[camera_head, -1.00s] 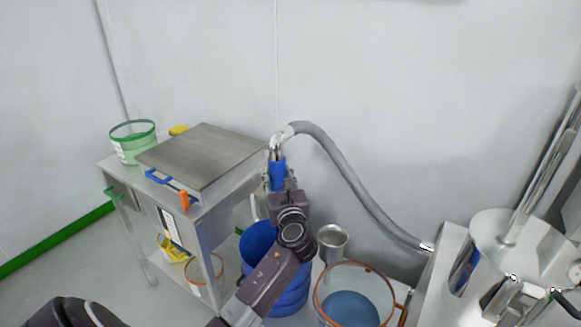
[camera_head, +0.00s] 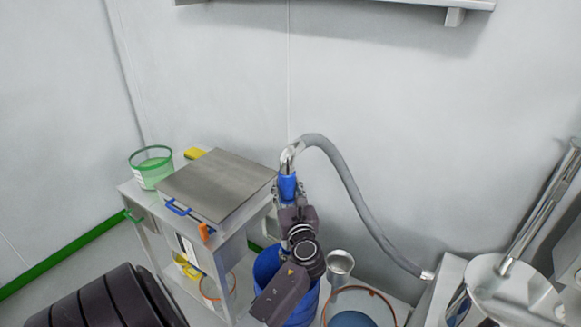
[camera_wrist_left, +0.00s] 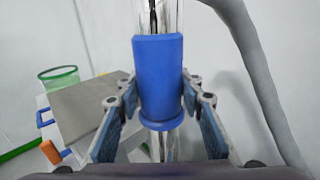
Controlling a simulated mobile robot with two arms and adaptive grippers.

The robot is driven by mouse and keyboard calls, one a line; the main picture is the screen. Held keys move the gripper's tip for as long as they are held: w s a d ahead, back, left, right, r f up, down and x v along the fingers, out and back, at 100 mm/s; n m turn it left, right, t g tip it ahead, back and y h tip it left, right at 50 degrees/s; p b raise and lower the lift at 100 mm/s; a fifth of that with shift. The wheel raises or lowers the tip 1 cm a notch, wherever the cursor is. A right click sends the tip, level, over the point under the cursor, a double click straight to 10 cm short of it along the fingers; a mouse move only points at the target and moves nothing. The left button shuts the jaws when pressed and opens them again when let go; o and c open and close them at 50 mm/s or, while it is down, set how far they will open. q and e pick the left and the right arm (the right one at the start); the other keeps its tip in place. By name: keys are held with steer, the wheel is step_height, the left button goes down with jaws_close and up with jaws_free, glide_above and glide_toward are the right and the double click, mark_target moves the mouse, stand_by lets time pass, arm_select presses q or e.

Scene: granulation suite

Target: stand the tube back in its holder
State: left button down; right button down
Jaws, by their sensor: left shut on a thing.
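The tube is a shiny metal pipe with a blue sleeve (camera_head: 287,187), and a grey hose (camera_head: 352,190) runs from its bent top. My left gripper (camera_head: 288,196) is shut on the blue sleeve and holds the tube roughly upright. In the left wrist view the blue sleeve (camera_wrist_left: 158,80) sits between the two fingers (camera_wrist_left: 158,112), with metal pipe above and below. The tube's lower end is hidden behind my gripper and arm. A small metal cup (camera_head: 340,262) stands right of my wrist; I cannot tell whether it is the holder. My right gripper is not in view.
A blue drum (camera_head: 266,272) is partly behind my left arm. An orange-rimmed container (camera_head: 378,293) stands to its right. A steel cart (camera_head: 222,183) with a green-rimmed bucket (camera_head: 152,168) is at left. Steel equipment (camera_head: 515,290) fills the right. A wall shelf (camera_head: 400,3) is above.

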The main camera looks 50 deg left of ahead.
arm_select(q)
steer(key=w+d+m+t+h+b, duration=0.2)
steer(key=w+d+b, duration=0.1)
steer(key=w+d, duration=0.4)
steer(key=w+d+m+t+h+b, duration=0.2)
steer(key=w+d+b, duration=0.15)
steer(key=w, duration=0.55)
step_height(320, 180, down, 12)
steer(key=d+b, duration=0.1)
steer(key=b, duration=0.8)
steer(key=shift+r, duration=0.15)
stand_by(0.3)
steer(key=c, duration=1.2)
jaws_free()
steer(key=shift+c, duration=0.2)
steer(key=v, duration=1.2)
steer(key=shift+f, duration=0.25)
